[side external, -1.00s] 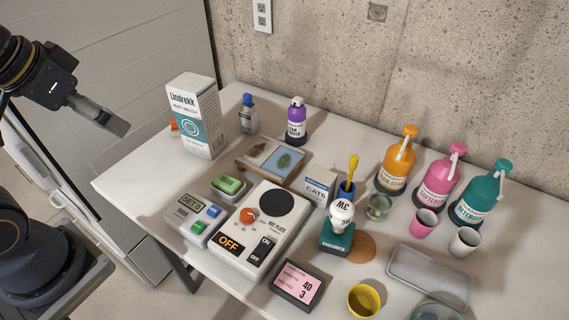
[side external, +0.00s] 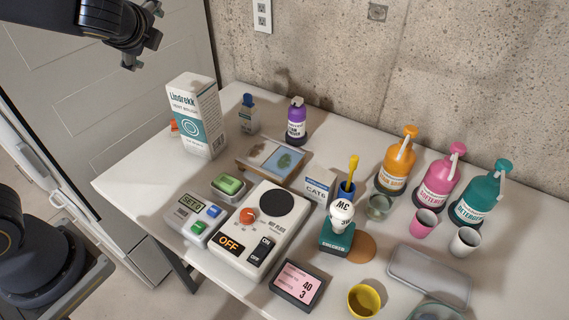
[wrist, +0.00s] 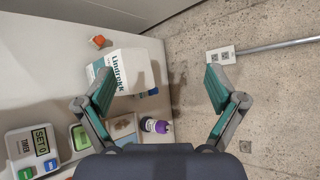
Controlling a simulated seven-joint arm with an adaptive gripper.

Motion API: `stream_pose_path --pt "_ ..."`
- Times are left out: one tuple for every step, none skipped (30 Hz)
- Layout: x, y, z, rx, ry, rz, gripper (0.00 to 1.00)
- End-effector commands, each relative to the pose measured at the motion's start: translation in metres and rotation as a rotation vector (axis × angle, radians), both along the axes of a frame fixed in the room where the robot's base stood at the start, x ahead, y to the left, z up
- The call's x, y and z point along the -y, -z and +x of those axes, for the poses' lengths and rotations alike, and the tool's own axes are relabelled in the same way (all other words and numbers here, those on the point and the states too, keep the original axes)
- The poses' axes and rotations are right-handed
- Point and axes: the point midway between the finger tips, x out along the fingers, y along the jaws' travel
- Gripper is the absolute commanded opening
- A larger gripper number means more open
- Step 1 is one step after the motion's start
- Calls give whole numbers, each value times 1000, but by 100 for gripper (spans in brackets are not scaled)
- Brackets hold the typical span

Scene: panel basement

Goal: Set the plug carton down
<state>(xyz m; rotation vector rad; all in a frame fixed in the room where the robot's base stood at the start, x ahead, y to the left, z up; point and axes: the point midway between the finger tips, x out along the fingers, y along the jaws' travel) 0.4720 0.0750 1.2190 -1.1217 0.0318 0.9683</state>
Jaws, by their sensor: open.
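A small white carton marked CAT6 (side external: 318,186), which looks like the plug carton, stands upright on the table beside the blue cup with the yellow-handled tool. My gripper (side external: 143,38) is high at the upper left in the side view, well away from this carton. In the wrist view my gripper (wrist: 160,84) has its two fingers spread wide with nothing between them. The small carton cannot be made out in the wrist view.
A tall Lindrekk carton (side external: 195,118) stands at the table's left, below my gripper. The concrete wall (side external: 330,60) closes the back.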

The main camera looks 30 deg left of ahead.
Motion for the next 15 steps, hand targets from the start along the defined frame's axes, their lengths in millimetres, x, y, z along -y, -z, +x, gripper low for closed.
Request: stream_pose_path --pt "30 10 32 -57 145 143 94" --pt "49 14 49 -80 233 231 94" --pt "79 23 70 -107 352 343 94" --pt "103 32 83 -126 441 422 94" --pt "128 43 94 -144 529 497 94" --pt "163 59 104 -162 642 589 94" --pt "188 73 109 -175 722 650 94" --pt "212 88 111 -186 797 705 94" --pt "242 108 110 -199 887 766 94" --pt "261 123 108 -209 946 803 94" --pt "277 138 104 -219 997 834 94" --pt "295 156 98 -234 1051 863 94" --pt "305 168 92 -249 1082 878 94" --pt "312 179 87 -261 1105 890 94" --pt "320 191 80 -277 1131 901 94"
